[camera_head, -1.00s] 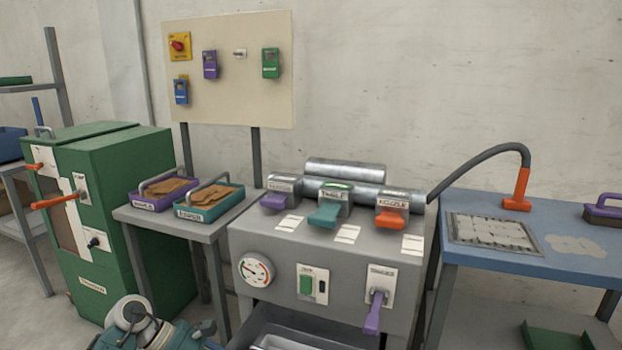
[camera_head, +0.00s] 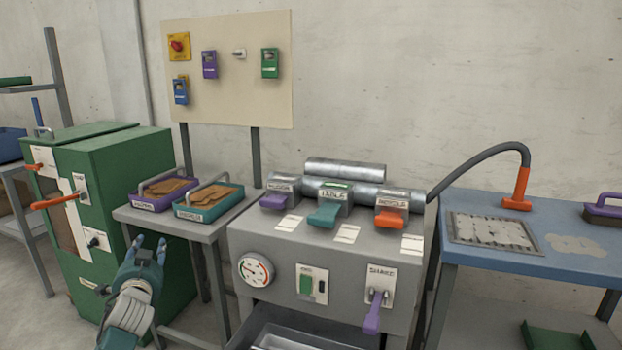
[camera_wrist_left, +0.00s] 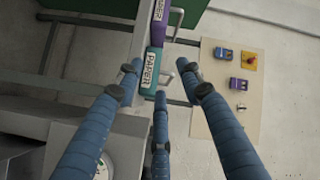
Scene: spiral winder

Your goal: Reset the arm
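My left gripper (camera_head: 149,244) is raised at the lower left of the head view, in front of the green cabinet (camera_head: 160,165) and left of the small grey table (camera_head: 205,228). Its blue fingers point up. In the left wrist view the three fingers of my left gripper (camera_wrist_left: 161,76) are spread apart with nothing held between them. The teal tray (camera_wrist_left: 152,70) and the purple tray (camera_wrist_left: 164,12) show beyond the fingertips, and I see no contact. My right gripper is in neither view.
The grey machine (camera_head: 330,255) with a gauge (camera_head: 254,270), coloured levers and metal rollers (camera_head: 345,172) stands right of the small table. A blue table (camera_head: 580,255) is at the right. A control board (camera_head: 225,100) stands behind. Floor shows at the lower left.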

